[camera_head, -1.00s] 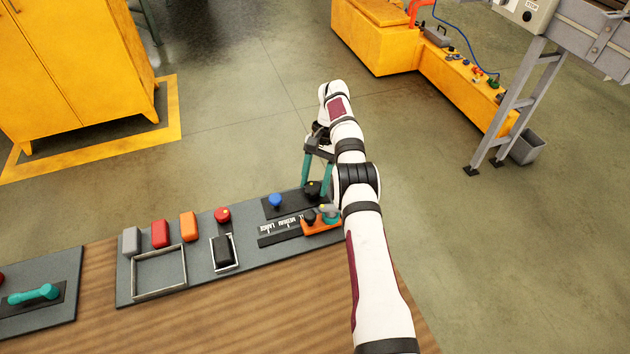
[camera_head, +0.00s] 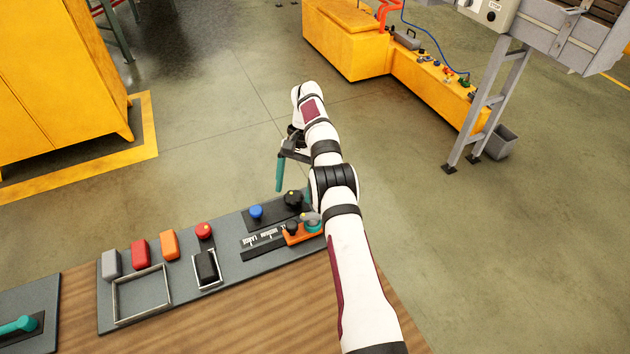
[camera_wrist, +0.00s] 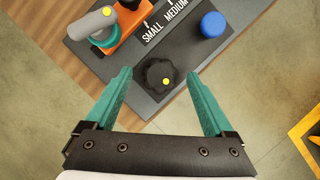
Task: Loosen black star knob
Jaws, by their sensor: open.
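In the head view the knob (camera_head: 293,198) stands right of the blue knob (camera_head: 256,212). My gripper (camera_wrist: 158,85) is open, with its two teal fingers on either side of the star knob in the wrist view and nothing between them touching it. In the head view my gripper (camera_head: 280,172) hangs above and beyond the knob; one finger shows clearly, the other is mostly hidden.
An orange slider block with a grey-teal handle (camera_wrist: 97,28) is close to the knob. The blue knob (camera_wrist: 212,24) and the size label strip (camera_wrist: 165,22) are nearby. Red, orange and grey blocks and a metal frame (camera_head: 140,294) lie farther left on the panel.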

